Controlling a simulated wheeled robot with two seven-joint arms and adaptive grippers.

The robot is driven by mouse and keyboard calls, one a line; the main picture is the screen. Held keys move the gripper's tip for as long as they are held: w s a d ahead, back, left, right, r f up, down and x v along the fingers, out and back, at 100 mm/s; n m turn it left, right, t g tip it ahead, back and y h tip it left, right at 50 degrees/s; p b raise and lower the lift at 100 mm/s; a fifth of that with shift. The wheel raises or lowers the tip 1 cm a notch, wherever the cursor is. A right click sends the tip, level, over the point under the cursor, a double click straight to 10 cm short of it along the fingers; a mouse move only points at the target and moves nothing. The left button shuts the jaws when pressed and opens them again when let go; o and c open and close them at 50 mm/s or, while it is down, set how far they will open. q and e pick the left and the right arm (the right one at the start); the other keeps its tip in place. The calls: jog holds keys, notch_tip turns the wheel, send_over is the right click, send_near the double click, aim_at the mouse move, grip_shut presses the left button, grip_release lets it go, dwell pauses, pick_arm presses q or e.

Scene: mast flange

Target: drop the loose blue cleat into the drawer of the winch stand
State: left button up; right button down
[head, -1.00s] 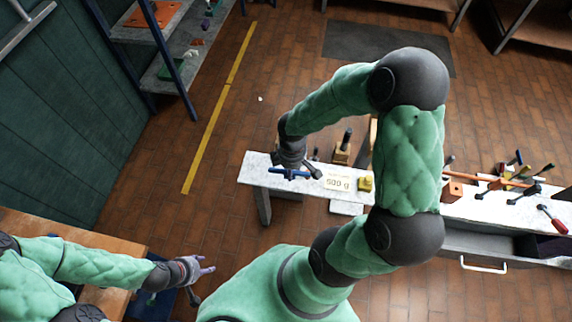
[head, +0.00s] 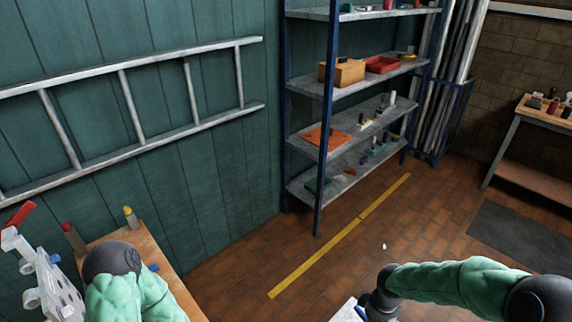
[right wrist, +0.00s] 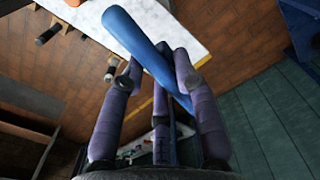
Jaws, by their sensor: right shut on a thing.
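The blue cleat (right wrist: 133,35) is a long blue bar in the right wrist view. My right gripper (right wrist: 155,78) is shut on it, with its fingers around the bar. The pale bench top (right wrist: 185,28) lies beyond the cleat; I cannot tell the gap. In the head view my right gripper (head: 376,305) is at the bottom edge, mostly cut off, with a bit of blue beside it. My left arm shows at the lower left, but its gripper is out of view. I cannot make out the winch stand's drawer in either current view.
Blue-posted shelves (head: 338,143) hold boxes and small parts against the green wall. A ladder (head: 150,95) hangs there. A wooden table (head: 165,272) with a grey metal fitting (head: 45,280) is at lower left. The brick floor by the yellow line (head: 340,235) is mostly clear.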

jog(key=w+a+r+m, duration=0.2)
jog(key=w+a+m, duration=0.2)
jog(key=w+a, duration=0.3)
jog(key=shift+w+a+m, duration=0.3)
jog(key=shift+a+m, duration=0.1)
jog(key=shift+a, duration=0.45)
jog(key=shift+s+d+f, duration=0.1)
